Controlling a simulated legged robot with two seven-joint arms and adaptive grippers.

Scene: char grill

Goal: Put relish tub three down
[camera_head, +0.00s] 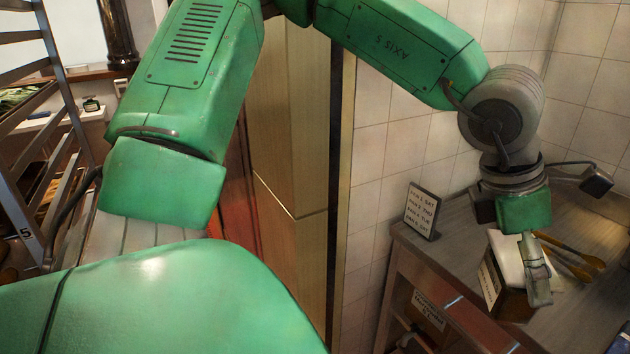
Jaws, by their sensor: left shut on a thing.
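I cannot tell whether the box is the held thing or stands behind the fingers. No relish tub can be told for sure. My right gripper is not in view.
The counter (455,243) has a small lettered sign (423,210) at its back left corner. Wooden-handled tongs (570,256) lie right of the box. A tiled wall (395,140) stands behind. A metal rack (62,85) is at the far left. Bare counter lies between sign and box.

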